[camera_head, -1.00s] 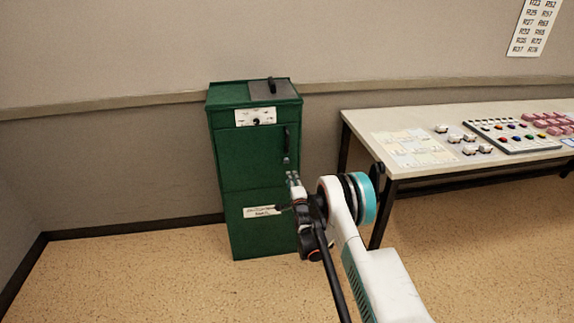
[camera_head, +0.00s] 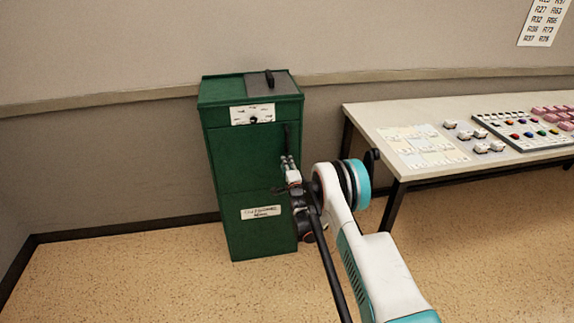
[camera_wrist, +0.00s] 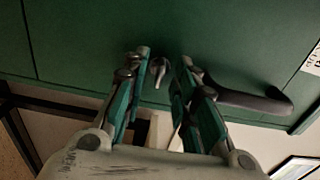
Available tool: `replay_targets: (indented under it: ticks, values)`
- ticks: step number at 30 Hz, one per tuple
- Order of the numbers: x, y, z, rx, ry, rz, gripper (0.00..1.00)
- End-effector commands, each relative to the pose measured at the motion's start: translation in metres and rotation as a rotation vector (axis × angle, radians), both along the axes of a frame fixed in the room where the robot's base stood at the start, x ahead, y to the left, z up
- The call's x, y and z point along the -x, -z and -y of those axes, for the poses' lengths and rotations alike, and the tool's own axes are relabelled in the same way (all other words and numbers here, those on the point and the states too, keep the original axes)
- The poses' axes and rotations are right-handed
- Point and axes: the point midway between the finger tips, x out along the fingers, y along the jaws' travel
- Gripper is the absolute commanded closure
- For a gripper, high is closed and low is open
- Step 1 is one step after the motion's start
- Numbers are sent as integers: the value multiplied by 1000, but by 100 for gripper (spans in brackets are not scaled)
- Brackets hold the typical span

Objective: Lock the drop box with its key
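The green drop box (camera_head: 225,160) stands against the wall, upright, its door looking shut. A white plate with a dark dial (camera_head: 253,119) is at its top front. A dark handle (camera_head: 287,133) is on the door; it also shows in the wrist view (camera_wrist: 245,99). My gripper (camera_head: 288,160) is at the door's right side below the handle. In the wrist view my gripper (camera_wrist: 165,62) is open, its fingers either side of a small grey metal piece (camera_wrist: 158,70) on the green face. I cannot tell whether this is the key or a lock part. No contact is visible.
A table (camera_head: 365,115) stands to the right with papers, white pieces, a button panel (camera_head: 515,132) and pink pieces on it. A black slot piece (camera_head: 269,77) is on the box's top. The floor (camera_head: 130,275) left of the box is clear.

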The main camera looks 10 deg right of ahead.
Motion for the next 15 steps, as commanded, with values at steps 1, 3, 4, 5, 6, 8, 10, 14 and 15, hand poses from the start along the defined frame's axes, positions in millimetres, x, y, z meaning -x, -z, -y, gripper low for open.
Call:
replay_targets:
  ticks: [1, 3, 4, 5, 6, 8, 10, 14, 15]
  values:
    - [0, 0, 0, 0, 0, 0, 74]
    - [0, 0, 0, 0, 0, 0, 86]
    - [0, 0, 0, 0, 0, 0, 92]
    - [0, 0, 0, 0, 0, 0, 99]
    - [0, 0, 0, 0, 0, 0, 100]
    - [0, 0, 0, 0, 0, 0, 100]
    - [0, 0, 0, 0, 0, 0, 100]
    - [0, 0, 0, 3, 0, 0, 100]
    - [0, 0, 0, 6, 0, 0, 100]
